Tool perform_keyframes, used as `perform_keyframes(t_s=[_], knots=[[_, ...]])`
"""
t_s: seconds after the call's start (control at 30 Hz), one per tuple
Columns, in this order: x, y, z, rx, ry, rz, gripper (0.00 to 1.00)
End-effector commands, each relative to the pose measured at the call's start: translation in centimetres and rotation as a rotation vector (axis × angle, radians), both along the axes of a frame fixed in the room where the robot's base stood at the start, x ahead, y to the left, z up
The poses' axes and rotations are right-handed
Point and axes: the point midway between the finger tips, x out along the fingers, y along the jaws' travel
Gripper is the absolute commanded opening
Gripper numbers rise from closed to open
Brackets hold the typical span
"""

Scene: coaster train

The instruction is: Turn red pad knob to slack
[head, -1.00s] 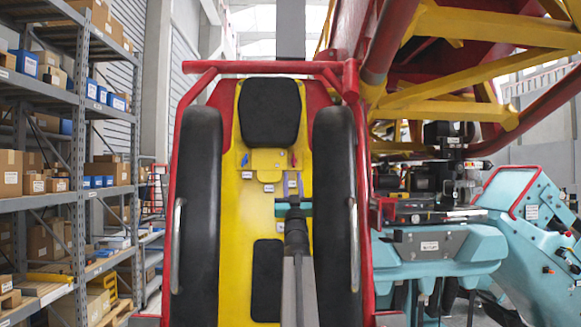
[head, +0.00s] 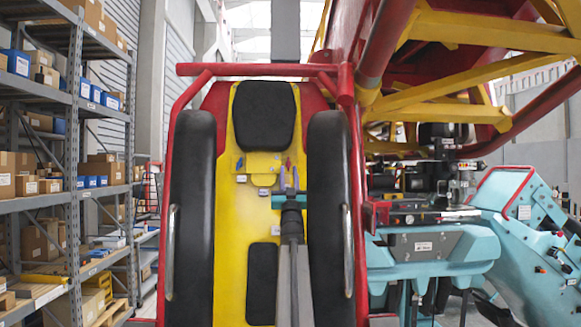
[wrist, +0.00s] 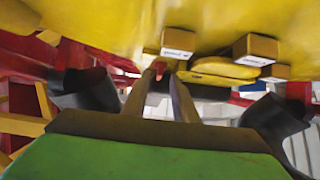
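The red knob (wrist: 159,70) is a small red shape in the wrist view, just beyond the fingertips and nearer the left finger. My gripper (wrist: 164,78) is open, with a gap between its two fingers. I cannot tell whether a finger touches the knob. In the head view my gripper (head: 289,174) points up at the lower right of the small yellow panel (head: 262,163), below the black headrest pad. Small coloured knobs sit at the panel's left and right sides. Their pointer directions are too small to read, and the fingers partly cover the right side.
Two long black side pads (head: 192,220) (head: 329,210) flank the yellow seat back, inside a red tube frame (head: 258,70). Yellow blocks with white labels (wrist: 256,49) stick out near the fingers. Shelving (head: 75,150) stands left and turquoise machinery (head: 440,250) right.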

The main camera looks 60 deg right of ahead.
Motion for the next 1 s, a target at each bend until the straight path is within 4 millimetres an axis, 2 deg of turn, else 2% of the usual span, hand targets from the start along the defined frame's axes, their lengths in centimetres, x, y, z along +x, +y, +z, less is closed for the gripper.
perform_keyframes(t_s=[0.03, 0.2, 0.67, 0.8, 1.0], knots=[[0.3, -0.5, 0.8, 0.0, 0.0, 0.0, 0.26], [0.8, -1.2, 1.5, 0.0, 0.0, 0.0, 0.26], [1.0, -1.5, 1.7, 0.0, 0.0, -0.001, 0.26], [0.9, -1.5, 1.8, 0.0, 0.0, -0.001, 0.02], [0.9, -1.5, 1.7, 0.002, -0.002, -0.001, 0.0]])
